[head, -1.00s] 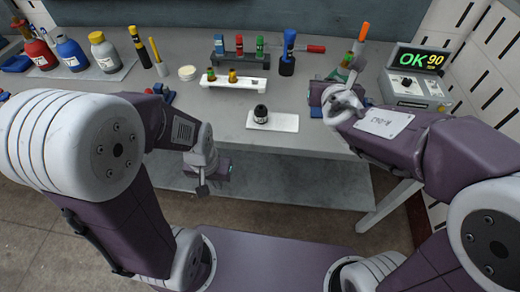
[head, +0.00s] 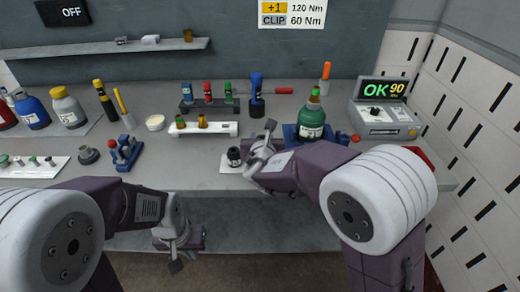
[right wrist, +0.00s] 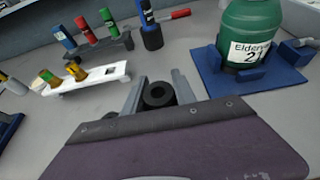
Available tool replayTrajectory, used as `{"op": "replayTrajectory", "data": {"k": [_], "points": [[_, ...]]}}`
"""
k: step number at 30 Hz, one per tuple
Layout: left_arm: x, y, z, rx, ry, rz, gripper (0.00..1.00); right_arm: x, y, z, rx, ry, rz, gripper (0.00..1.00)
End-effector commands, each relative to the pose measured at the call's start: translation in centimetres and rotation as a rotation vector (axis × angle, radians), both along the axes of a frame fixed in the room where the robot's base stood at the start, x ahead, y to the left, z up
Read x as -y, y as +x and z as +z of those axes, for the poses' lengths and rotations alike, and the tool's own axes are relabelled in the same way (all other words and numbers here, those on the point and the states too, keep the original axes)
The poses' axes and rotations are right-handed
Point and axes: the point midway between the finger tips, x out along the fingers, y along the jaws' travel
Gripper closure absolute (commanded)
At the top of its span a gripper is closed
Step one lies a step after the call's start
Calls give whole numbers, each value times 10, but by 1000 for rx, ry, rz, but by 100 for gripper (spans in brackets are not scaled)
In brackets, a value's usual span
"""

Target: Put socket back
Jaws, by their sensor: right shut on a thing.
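A green bottle (head: 312,118) stands in a blue holder right of my right gripper. A dark rack (head: 214,105) with coloured tools and a blue-handled driver (head: 257,92) stand behind the rail. A display box (head: 386,112) reads OK 90.

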Motion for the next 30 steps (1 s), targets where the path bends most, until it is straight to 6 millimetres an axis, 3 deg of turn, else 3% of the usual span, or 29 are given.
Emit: {"op": "replayTrajectory", "data": {"k": [5,9,12,25,26,27,30], "points": [[0,0,-1,0,0,0,100,-5,3,-5,1,0,-1,100],[0,0,-12,0,0,0,100,-4,2,-33,-3,-3,0,100],[0,0,-15,0,0,0,100,-5,3,-43,0,-1,0,100],[0,0,-20,0,0,0,100,-4,3,-48,1,1,0,100],[0,0,-18,0,0,0,100,-4,2,-47,0,1,0,59],[0,0,-18,0,0,0,100,-4,2,-46,0,1,0,48],[0,0,-18,0,0,0,100,-4,2,-46,0,0,0,46]]}}
